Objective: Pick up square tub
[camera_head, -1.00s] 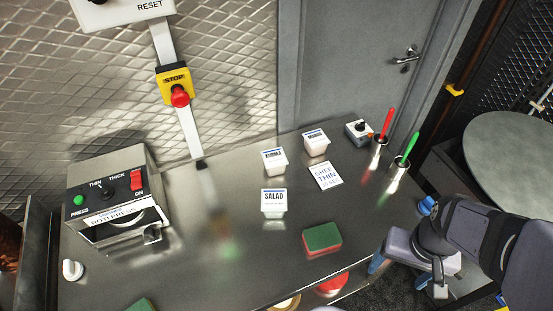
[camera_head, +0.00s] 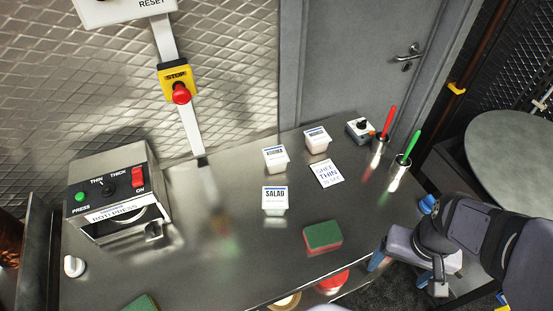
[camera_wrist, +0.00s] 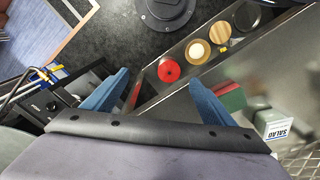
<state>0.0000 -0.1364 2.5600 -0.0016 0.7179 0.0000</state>
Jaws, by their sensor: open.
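A white square tub labelled SALAD (camera_head: 275,201) stands upright on the steel counter in the head view. It also shows at the right of the wrist view (camera_wrist: 274,124). Two more small white labelled tubs stand behind it, a left one (camera_head: 276,160) and a right one (camera_head: 317,141); their labels are too small to read surely. My gripper (camera_head: 403,234) is at the counter's right front edge, well to the right of the tubs. Its blue fingers are spread apart in the wrist view (camera_wrist: 158,76), with nothing between them.
A green and red sponge (camera_head: 322,236) lies between my gripper and the SALAD tub. A GHEE THIN card (camera_head: 327,173), a small knob box (camera_head: 360,131) and metal cups with red (camera_head: 388,122) and green (camera_head: 410,146) handles are at right. A roti press (camera_head: 115,195) stands at left.

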